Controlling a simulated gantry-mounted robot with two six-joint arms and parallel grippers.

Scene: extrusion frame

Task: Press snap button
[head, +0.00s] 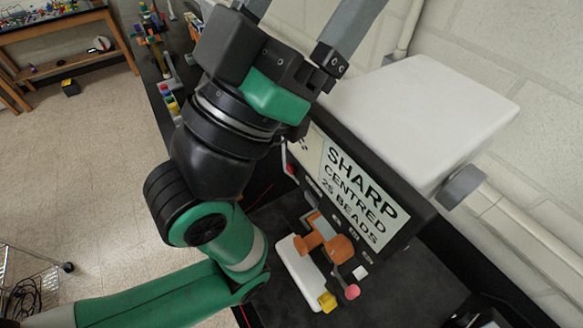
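A box-shaped machine with a white top (430,105) stands at the right. Its dark front bears a white label (362,190) reading "SHARP CENTRED 25 BEADS". Small light marks or buttons (354,232) run along the lower front edge, too small to read. A small red knob (291,169) shows at the front's left end. I cannot tell which of these is the snap button. My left gripper (303,22) is above and left of the machine front, its grey fingers spread apart and pointing up out of the picture. I see nothing between the visible finger parts. My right gripper is not identifiable.
Below the label, a white-based device with orange parts (338,247), a yellow block (327,301) and a pink ball (351,292) sits on the dark bench (400,295). A block wall is behind. Open floor (75,150) lies left. Coloured parts (153,28) stand at the back.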

